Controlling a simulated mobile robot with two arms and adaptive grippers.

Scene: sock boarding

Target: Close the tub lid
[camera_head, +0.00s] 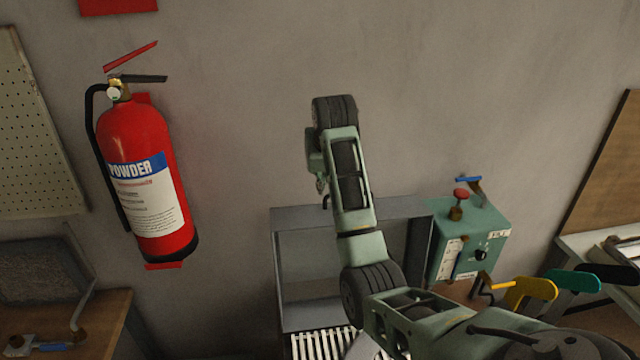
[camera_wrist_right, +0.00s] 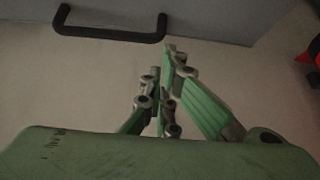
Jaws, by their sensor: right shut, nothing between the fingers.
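The grey metal tub (camera_head: 432,235) stands against the wall in the head view, with its inside visible and pale slats low in it. A grey panel (camera_wrist_right: 225,15) with a black bar handle (camera_wrist_right: 110,35) crosses the top of the right wrist view; it looks like the lid. My right gripper (camera_head: 321,185) hangs small and partly hidden behind my arm, near the tub's upper edge. In the right wrist view the right gripper (camera_wrist_right: 166,52) is shut and empty, its fingertips just right of the handle in the picture; contact cannot be told. My left gripper is out of view.
A green control box (camera_head: 470,235) with a red button stands right of the tub. Yellow, green and black foot-shaped boards (camera_head: 530,290) are at the lower right. A red fire extinguisher (camera_head: 140,150) hangs on the wall at left. A wooden bench (camera_head: 95,325) is lower left.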

